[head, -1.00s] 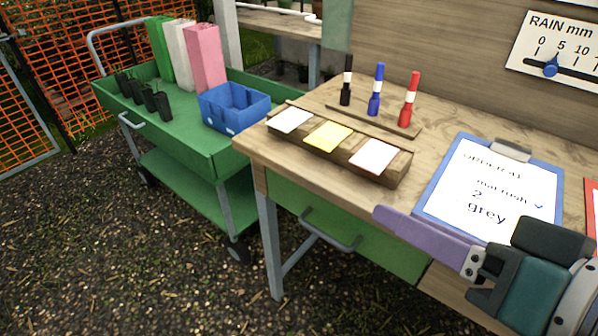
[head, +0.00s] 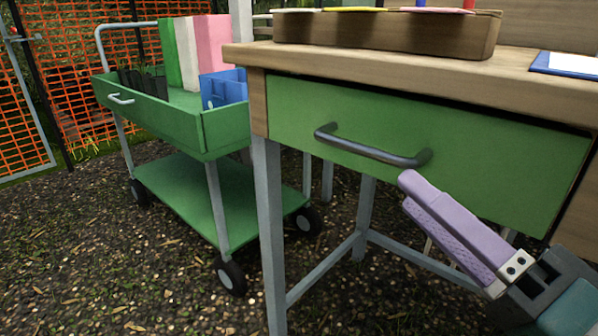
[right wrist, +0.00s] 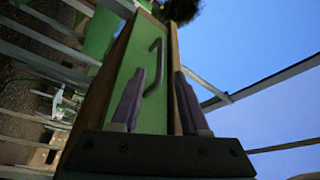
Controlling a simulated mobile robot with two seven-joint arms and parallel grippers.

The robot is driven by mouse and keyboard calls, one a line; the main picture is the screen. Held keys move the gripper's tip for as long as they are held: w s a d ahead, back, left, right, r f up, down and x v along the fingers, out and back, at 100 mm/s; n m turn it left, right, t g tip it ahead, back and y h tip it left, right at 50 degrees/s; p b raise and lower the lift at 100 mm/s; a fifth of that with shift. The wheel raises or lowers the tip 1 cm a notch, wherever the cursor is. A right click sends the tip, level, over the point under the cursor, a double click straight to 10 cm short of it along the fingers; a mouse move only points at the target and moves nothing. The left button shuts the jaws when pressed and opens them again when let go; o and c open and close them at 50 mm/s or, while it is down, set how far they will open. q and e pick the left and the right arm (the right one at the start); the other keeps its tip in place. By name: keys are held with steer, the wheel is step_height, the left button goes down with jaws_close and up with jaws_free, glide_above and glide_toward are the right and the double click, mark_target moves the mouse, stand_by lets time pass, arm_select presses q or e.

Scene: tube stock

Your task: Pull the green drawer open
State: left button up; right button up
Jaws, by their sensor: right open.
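The green drawer (head: 480,150) sits shut under the wooden bench top, with a dark grey bar handle (head: 370,150) across its front. It also shows in the right wrist view as a green front (right wrist: 122,75) with its handle (right wrist: 155,65). My right gripper (head: 408,190) has purple fingers and is just below and in front of the handle's right end, apart from it as far as I can tell. In the right wrist view its two fingers (right wrist: 158,80) are spread, with nothing held between them. My left gripper is not in view.
A green trolley (head: 160,125) with its own handle stands to the left, holding a blue box (head: 225,88) and tall coloured packs. A grey bench leg (head: 268,230) stands below the drawer's left end. Gravel ground in front is free.

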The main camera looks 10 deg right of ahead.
mark_target(358, 148)
steer(key=b+x, duration=0.2)
steer(key=x, duration=0.8)
jaws_close()
stand_by(1.3)
